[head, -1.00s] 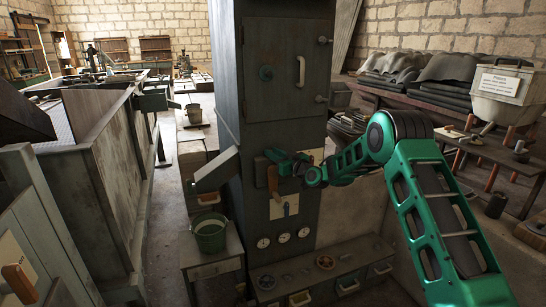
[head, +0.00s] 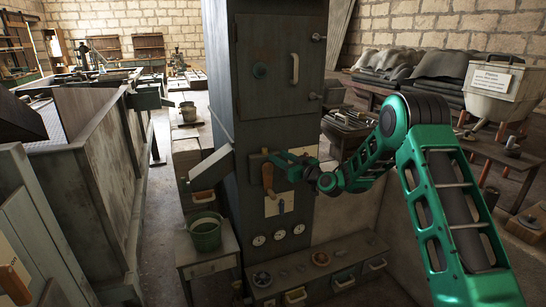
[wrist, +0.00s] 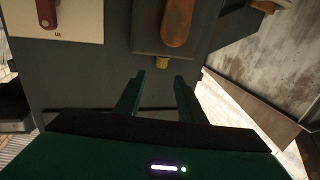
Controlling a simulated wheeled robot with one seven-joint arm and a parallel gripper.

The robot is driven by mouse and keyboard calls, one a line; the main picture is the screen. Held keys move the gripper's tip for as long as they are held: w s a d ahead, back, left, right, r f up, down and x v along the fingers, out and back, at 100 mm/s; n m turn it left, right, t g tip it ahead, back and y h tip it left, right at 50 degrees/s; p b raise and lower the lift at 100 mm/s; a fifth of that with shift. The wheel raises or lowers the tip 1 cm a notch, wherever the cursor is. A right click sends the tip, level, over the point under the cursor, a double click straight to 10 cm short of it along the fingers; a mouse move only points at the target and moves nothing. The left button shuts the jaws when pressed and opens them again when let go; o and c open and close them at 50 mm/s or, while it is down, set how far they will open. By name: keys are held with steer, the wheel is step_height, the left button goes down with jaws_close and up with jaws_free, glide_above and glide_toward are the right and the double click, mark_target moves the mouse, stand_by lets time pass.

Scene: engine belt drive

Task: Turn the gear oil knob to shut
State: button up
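A wooden lever handle (head: 267,178) hangs on a dark plate on the tall grey cabinet (head: 279,75). The handle also shows at the top of the wrist view (wrist: 177,22). A small brass-coloured knob (wrist: 163,62) sits at the plate's edge in the wrist view. My gripper (head: 276,158) is beside the top of the dark plate. In the wrist view its two fingers (wrist: 157,88) are apart and empty, with the brass knob just beyond their tips. I read no gear oil label, so I cannot tell which control it names.
Several round gauges (head: 279,235) are lower on the cabinet. A grey chute (head: 211,167) juts out left, above a green bucket (head: 206,236) on a stand. A drawer bench (head: 330,257) stands at the cabinet's foot.

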steer(key=shift+v, duration=1.35)
steer(key=s+d+r+m+g+h, duration=0.1)
steer(key=s+d+m+g+h, duration=0.25)
steer(key=s+d, duration=1)
steer(key=s+d+r+m+g+h, duration=0.2)
steer(key=s+d+g+h, duration=0.3)
steer(key=s+d, duration=0.9)
steer(key=s+d+m+g+h, duration=0.1)
steer(key=s+m+g, duration=0.5)
steer(key=s, duration=2.9)
steer(key=shift+s+d+f+m+g, duration=0.4)
steer(key=shift+d+m, duration=0.2)
steer(key=shift+m, duration=0.35)
steer(key=shift+w, duration=0.1)
